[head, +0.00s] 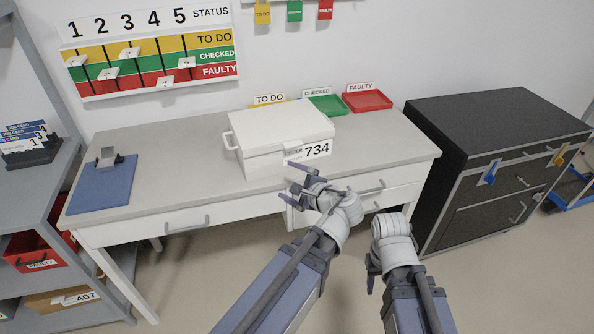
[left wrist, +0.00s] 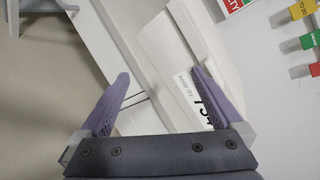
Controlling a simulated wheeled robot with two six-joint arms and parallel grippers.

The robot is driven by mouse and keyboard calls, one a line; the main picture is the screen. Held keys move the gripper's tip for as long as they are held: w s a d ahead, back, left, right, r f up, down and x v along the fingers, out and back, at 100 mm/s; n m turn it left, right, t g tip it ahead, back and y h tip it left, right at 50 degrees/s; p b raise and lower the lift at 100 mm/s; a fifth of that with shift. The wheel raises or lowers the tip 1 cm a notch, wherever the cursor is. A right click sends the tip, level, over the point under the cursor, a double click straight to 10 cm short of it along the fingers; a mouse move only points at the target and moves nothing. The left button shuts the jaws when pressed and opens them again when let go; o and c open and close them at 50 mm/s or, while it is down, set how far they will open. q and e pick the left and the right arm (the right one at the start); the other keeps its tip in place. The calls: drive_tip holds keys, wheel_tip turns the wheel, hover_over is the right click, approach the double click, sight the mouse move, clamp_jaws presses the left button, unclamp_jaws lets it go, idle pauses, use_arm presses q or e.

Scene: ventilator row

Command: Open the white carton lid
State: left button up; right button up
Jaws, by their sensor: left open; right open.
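The white carton (head: 262,163) stands on the desk, with its lid (head: 282,127) lying shut on top. A label reading 734 (head: 317,150) is on its front, and a white handle (head: 229,141) sticks out at its left. My left gripper (head: 298,186) is open and empty just in front of the carton, below the label. In the left wrist view the open fingers (left wrist: 160,76) point at the white carton, and the right finger partly covers the label (left wrist: 203,100). My right gripper (head: 371,275) is low in front of the desk, to the right, mostly hidden by its own arm.
The grey desk (head: 160,145) has free room left of the carton. A blue clipboard (head: 100,188) lies at its left end. A green tray (head: 328,104) and a red tray (head: 367,101) are behind the carton. A black cabinet (head: 490,125) stands to the right.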

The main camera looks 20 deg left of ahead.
use_arm(q)
drive_tip(key=w+d+m+t+y+b, duration=0.2)
drive_tip(key=w+m+t+b, duration=0.4)
drive_tip(key=m+b, duration=0.8)
drive_tip(key=t+y, duration=0.1)
drive_tip(key=t, duration=0.2)
drive_tip(key=shift+f+t, duration=0.3)
drive_tip(key=shift+f, duration=0.1)
use_arm(e)
wheel_tip(320, 180, down, 17)
